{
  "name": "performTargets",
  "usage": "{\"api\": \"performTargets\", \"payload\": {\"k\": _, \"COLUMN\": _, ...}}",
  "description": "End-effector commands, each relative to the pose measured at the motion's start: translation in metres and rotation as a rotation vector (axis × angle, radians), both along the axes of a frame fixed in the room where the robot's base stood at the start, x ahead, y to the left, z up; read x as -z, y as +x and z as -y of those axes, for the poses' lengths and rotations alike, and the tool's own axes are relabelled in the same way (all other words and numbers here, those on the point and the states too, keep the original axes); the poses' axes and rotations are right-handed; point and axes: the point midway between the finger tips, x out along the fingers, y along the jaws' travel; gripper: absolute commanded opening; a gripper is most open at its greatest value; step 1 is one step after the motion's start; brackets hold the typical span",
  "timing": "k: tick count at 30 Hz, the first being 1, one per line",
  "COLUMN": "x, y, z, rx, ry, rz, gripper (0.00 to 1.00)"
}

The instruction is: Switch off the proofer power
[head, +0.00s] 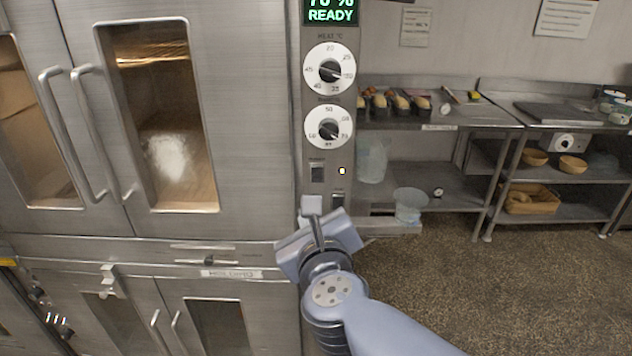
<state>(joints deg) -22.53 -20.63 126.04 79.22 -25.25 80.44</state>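The proofer is the steel cabinet (250,100) with glass doors on the left. Its control column has a green display (331,12) reading "READY", cut off at the top. Below are an upper dial (329,69) and a lower dial (329,127). The small labels above both switches are too small to read. My gripper (312,207) is in front of the column's lower part, just below and left of the second switch. Its fingertips overlap, so its opening is unclear.
A lower cabinet (215,290) marked "HOLDING" is under the proofer. To the right, a steel bench (450,118) holds loaf tins (395,103), with a clear tub (409,203) on a low shelf. Another bench (560,125) stands further right. The speckled floor (500,290) in front is clear.

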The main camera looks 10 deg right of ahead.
Motion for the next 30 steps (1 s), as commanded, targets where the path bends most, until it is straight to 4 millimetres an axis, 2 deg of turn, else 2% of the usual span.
{"api": "performTargets", "payload": {"k": 6, "x": -0.008, "y": -0.005, "z": 0.004, "rx": 0.179, "ry": 0.303, "rz": 0.032, "gripper": 0.00}}
{"api": "performTargets", "payload": {"k": 10, "x": -0.009, "y": -0.009, "z": 0.007, "rx": 0.246, "ry": 0.401, "rz": 0.036, "gripper": 0.00}}
{"api": "performTargets", "payload": {"k": 24, "x": -0.009, "y": -0.011, "z": 0.009, "rx": 0.278, "ry": 0.446, "rz": 0.038, "gripper": 0.00}}
{"api": "performTargets", "payload": {"k": 30, "x": -0.007, "y": -0.001, "z": 0.011, "rx": 0.281, "ry": 0.445, "rz": 0.038, "gripper": 0.00}}
